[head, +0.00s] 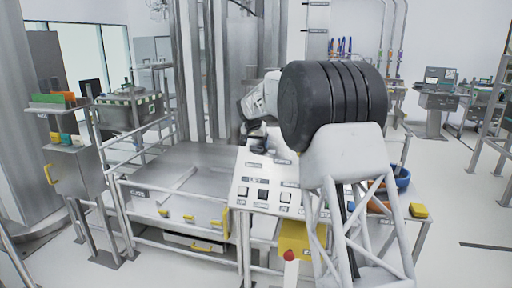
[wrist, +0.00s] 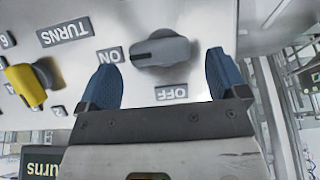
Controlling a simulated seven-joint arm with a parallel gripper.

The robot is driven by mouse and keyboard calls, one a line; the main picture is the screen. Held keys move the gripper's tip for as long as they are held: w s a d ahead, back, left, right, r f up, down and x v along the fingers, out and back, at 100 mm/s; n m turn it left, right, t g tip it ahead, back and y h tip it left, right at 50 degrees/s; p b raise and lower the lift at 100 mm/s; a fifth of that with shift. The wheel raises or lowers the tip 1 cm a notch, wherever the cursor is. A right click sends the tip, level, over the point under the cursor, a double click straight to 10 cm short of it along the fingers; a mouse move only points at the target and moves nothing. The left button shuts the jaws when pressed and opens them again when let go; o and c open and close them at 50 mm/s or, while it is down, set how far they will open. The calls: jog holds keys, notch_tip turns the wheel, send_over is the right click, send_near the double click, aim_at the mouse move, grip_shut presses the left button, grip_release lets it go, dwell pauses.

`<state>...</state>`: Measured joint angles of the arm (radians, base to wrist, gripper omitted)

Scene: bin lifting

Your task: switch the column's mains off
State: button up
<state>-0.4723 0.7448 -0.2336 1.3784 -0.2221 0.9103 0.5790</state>
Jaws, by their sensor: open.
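The mains switch is a grey rotary knob (wrist: 165,48) on a pale panel in the wrist view. Its bar handle lies roughly across the picture, with one end toward the ON label (wrist: 110,55). The OFF label (wrist: 172,92) is below the knob, between it and my gripper. My gripper (wrist: 160,66) is open, with blue fingertips on either side of the knob and an empty gap between them. I cannot tell whether either finger touches the knob. In the head view my gripper (head: 256,140) is at the top of the sloping panel (head: 240,190); the knob is hidden there.
Buttons (head: 263,194) line the panel's lower part. A railed metal platform (head: 180,195) stands left of it. A blue bowl (head: 403,177) is to the right.

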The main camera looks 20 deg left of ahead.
jog(key=shift+x, duration=1.1)
jog(key=shift+c, duration=0.3)
jog(key=c, duration=0.9)
